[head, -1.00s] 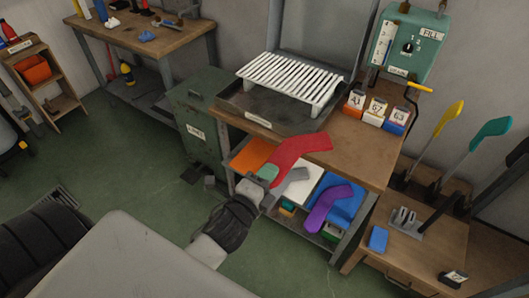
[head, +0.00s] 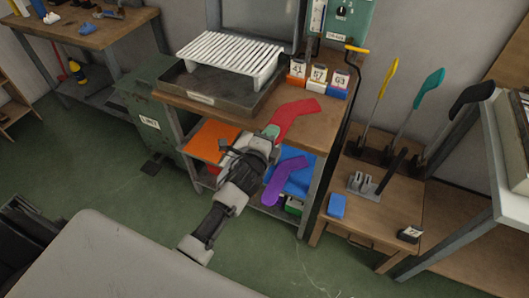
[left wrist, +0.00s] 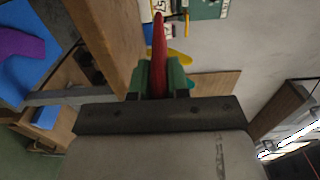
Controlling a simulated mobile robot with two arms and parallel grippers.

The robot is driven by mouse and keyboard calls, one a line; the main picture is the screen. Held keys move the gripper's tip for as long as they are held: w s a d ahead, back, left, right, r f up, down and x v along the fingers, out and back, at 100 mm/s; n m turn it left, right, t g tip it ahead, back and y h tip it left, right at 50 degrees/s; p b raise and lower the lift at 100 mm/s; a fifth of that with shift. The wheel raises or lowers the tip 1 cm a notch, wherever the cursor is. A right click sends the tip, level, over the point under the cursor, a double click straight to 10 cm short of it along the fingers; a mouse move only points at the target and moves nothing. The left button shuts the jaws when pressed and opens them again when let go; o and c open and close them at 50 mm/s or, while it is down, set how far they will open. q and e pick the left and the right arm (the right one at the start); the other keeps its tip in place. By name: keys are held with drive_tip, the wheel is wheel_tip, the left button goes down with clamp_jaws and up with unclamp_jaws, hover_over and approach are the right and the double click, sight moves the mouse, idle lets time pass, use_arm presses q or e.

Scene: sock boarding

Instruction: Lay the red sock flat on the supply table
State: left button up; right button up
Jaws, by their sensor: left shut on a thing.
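The red sock (head: 297,115) shows in the head view over the wooden top of the table (head: 313,133), at its front right. My left gripper (head: 271,132) is shut on the sock's left end with its greenish fingertips. In the left wrist view the sock (left wrist: 159,42) is seen edge-on, standing up between the green fingertips (left wrist: 160,78). Whether the sock touches the table top cannot be told. My right gripper is not in view.
A white slatted rack on a dark tray (head: 210,90) fills the table's left side. Numbered boxes (head: 318,83) stand at its back right. A purple sock (head: 285,180) lies on a blue bin below. Colored sock forms (head: 430,95) stand on the right bench.

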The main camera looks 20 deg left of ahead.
use_arm(q)
drive_tip(key=shift+w+a+f, duration=0.15)
drive_tip(key=shift+w, duration=0.3)
drive_tip(key=shift+w+a+f, duration=0.1)
drive_tip(key=shift+w+a, duration=0.05)
drive_tip(key=shift+w, duration=0.3)
wheel_tip(320, 180, down, 5)
drive_tip(key=b, duration=0.4)
drive_tip(key=shift+r+b, duration=0.15)
drive_tip(key=shift+b, duration=0.2)
drive_tip(key=o, duration=1.1)
drive_tip(key=shift+o, duration=0.2)
drive_tip(key=shift+f+b, duration=0.45)
drive_tip(key=shift+f, duration=0.1)
